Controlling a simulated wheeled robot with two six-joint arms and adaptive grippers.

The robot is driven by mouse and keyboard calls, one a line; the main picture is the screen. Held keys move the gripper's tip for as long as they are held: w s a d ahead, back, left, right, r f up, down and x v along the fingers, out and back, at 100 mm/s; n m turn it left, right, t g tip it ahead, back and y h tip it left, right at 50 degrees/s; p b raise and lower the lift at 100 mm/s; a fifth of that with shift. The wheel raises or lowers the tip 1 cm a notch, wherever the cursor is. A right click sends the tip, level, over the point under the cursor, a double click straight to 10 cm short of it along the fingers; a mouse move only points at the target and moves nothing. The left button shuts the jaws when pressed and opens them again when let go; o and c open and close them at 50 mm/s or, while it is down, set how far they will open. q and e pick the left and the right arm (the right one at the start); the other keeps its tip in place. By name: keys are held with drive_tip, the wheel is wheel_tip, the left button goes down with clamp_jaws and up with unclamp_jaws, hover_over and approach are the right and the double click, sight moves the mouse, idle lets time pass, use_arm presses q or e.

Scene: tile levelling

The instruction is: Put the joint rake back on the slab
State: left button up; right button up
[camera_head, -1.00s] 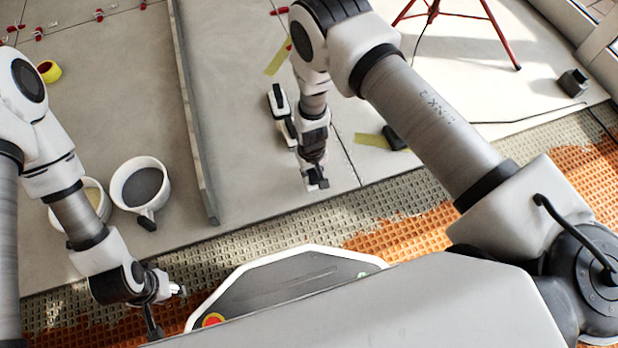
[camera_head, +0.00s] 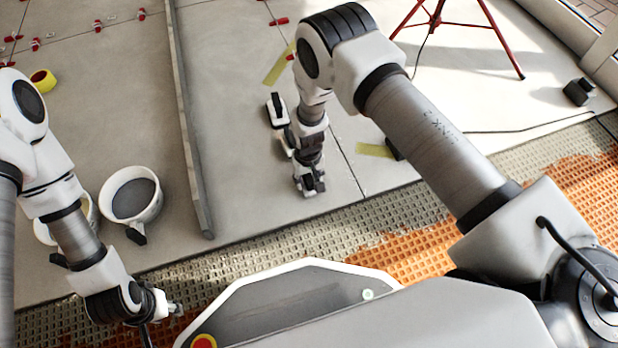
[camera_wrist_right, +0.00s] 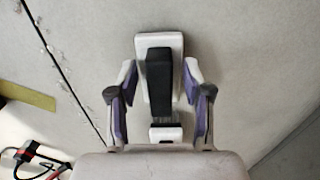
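A white tool with a black grip bar, apparently the joint rake (camera_wrist_right: 159,72), lies below and between my right gripper's fingers in the right wrist view. Slab shows between the purple-lined fingers and the black bar, so my right gripper (camera_wrist_right: 160,85) looks open around it. Whether the tool rests fully on the slab is hard to tell. In the head view, my right gripper (camera_head: 311,187) points down low over the grey slab (camera_head: 240,190), and the arm hides most of the tool. My left gripper (camera_head: 172,308) hangs at the lower left; its fingers are too small to judge.
A white-and-black block (camera_head: 275,110) lies on the slab behind my right gripper. A long metal bar (camera_head: 190,130) and a white bucket (camera_head: 132,195) are to the left. A red tripod (camera_head: 435,20) stands at the back right. Yellow tape (camera_head: 374,150) lies on the slab.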

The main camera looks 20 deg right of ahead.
sight(309, 178)
drive_tip(key=shift+r, duration=0.15)
wheel_tip(309, 178, up, 12)
drive_tip(key=p, duration=0.8)
drive_tip(key=s+d+f, duration=0.3)
drive_tip(key=s+d, duration=0.4)
drive_tip(key=s, duration=0.5)
drive_tip(key=s+d+r, duration=0.1)
drive_tip(key=s+r, duration=0.1)
drive_tip(key=s, duration=0.5)
drive_tip(key=s+d+r, duration=0.1)
drive_tip(key=s+r, duration=0.1)
drive_tip(key=s, duration=0.5)
drive_tip(key=shift+d+r+m, duration=0.4)
